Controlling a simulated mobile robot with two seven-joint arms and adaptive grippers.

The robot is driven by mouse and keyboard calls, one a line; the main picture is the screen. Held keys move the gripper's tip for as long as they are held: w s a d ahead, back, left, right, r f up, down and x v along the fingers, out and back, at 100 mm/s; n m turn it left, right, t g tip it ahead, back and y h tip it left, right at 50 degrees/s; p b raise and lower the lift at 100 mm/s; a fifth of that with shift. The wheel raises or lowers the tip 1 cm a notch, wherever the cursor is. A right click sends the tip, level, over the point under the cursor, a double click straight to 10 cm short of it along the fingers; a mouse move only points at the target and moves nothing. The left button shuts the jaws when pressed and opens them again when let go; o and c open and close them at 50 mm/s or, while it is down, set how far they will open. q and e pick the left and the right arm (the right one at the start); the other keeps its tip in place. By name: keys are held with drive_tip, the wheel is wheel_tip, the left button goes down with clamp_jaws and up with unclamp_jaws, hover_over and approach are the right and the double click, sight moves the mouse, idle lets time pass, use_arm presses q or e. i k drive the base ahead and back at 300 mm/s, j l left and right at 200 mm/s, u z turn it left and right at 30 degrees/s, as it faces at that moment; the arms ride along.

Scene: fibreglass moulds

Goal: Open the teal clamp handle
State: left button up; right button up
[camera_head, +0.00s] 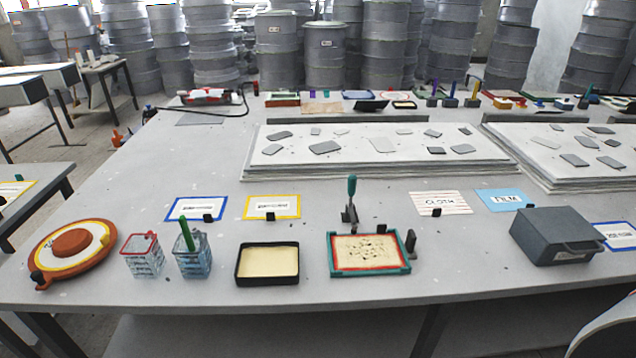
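The teal clamp handle (352,187) stands upright on a dark clamp base (349,214) on the grey table. It is at the back edge of a teal-framed tray (371,270) with a red inner border and a speckled cream panel. A dark upright block (410,241) stands at the tray's right side. Neither of my grippers shows in the head view.
On the grey table (200,325), left of the teal frame, are a black tray (267,281), two wire baskets (194,263) and a round orange mould (72,253). A dark grey box (555,236) stands at the right. Layered white boards (380,165) lie behind.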

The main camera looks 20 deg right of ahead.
sight(352, 178)
drive_tip(key=l+u, duration=0.2)
drive_tip(key=u, duration=0.2)
drive_tip(key=l+u, duration=0.2)
drive_tip(key=u, duration=0.2)
drive_tip(key=l+u, duration=0.15)
drive_tip(key=u, duration=0.3)
drive_tip(key=k+l+u, duration=0.25)
drive_tip(key=l, duration=0.15)
drive_tip(key=k+l+u, duration=0.3)
